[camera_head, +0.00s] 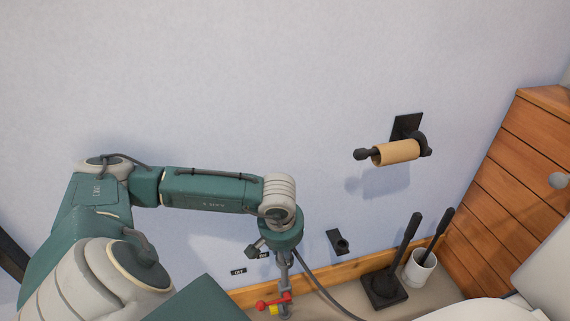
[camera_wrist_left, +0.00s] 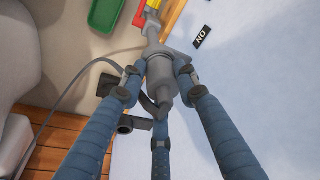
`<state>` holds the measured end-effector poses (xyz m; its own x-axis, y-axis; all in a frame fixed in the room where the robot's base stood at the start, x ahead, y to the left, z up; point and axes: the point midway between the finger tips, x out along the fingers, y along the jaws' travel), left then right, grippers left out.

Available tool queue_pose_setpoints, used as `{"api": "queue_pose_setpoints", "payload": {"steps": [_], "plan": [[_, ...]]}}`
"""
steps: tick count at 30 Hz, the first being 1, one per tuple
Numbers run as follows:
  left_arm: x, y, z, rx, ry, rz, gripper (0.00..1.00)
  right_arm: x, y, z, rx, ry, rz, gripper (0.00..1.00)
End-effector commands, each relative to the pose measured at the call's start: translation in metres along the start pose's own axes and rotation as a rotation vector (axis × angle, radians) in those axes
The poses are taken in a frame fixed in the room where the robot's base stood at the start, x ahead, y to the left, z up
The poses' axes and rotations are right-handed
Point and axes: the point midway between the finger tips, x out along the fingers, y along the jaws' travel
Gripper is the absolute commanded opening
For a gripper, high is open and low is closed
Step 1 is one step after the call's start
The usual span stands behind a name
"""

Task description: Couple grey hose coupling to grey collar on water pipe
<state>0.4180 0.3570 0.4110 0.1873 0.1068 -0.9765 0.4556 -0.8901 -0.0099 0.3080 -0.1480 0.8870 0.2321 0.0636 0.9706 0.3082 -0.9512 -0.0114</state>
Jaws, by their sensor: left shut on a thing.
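My left gripper (camera_head: 284,266) hangs low by the wall in the head view, above the water pipe. In the left wrist view its blue-grey fingers (camera_wrist_left: 158,84) are shut around the grey hose coupling (camera_wrist_left: 162,72). The coupling lines up roughly with the grey collar (camera_wrist_left: 152,30) on the pipe. Their ends look close together, but I cannot tell whether they touch. Beyond the collar is a valve with a yellow body (camera_wrist_left: 154,5) and a red handle (camera_wrist_left: 139,14); the red handle also shows in the head view (camera_head: 272,302). My right gripper is not in view.
A dark hose (camera_head: 322,285) trails down to the right. A black wall bracket (camera_head: 338,242), black brush stand (camera_head: 385,288), white brush cup (camera_head: 420,266) and wooden cabinet (camera_head: 520,185) stand to the right. A green tray (camera_wrist_left: 105,28) lies near the valve.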

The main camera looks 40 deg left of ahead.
Motion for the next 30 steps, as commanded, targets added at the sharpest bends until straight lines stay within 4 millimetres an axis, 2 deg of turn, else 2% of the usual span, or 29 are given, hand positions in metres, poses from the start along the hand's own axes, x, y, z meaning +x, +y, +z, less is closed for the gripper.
{"api": "queue_pose_setpoints", "payload": {"steps": [9,10,13,23,26,30], "plan": [[0.005,0.000,0.001,0.000,0.000,0.000,0.00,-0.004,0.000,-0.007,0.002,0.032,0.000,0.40],[0.004,0.000,0.001,0.000,0.000,0.000,0.33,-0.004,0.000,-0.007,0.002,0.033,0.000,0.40],[0.004,0.000,0.001,0.000,0.000,0.000,0.52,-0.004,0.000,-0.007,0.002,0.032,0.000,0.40],[0.002,0.000,0.001,0.000,0.000,0.000,0.53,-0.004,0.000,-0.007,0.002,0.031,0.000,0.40],[-0.006,0.000,0.000,0.000,0.001,0.001,0.53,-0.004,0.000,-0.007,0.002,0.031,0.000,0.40],[-0.032,0.000,-0.001,0.002,0.005,0.001,0.53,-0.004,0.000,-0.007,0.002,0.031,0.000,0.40]]}}
